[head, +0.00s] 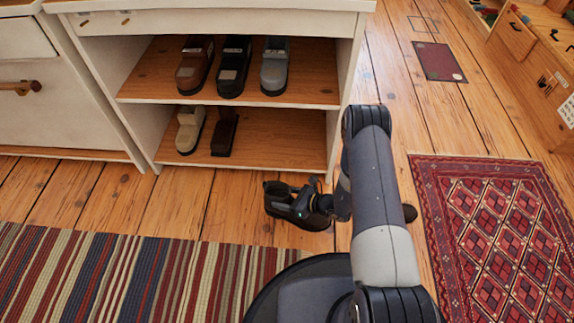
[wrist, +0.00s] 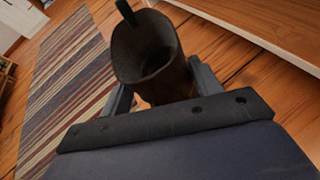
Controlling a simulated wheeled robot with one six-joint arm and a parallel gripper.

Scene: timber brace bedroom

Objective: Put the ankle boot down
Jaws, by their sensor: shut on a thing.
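The ankle boot (head: 276,205) is dark with an open top, and sits low in front of the shoe cabinet. In the wrist view the boot (wrist: 150,60) is dark brown, with its opening facing my camera and a black pull tab at the rim. My gripper (head: 312,203) is shut on the boot, with one finger on each side of it in the wrist view. The boot looks upright and at or very near the floor; I cannot tell whether its sole touches. My gripper and arm hide part of it.
The white shoe cabinet has an upper shelf (head: 150,84) with several shoes and a lower shelf (head: 290,150) with two. A striped rug (head: 120,270) lies in front; a red patterned rug (head: 500,230) lies right. A small brown thing (head: 409,213) shows beside my arm. Bare floor (head: 225,205) lies left of the boot.

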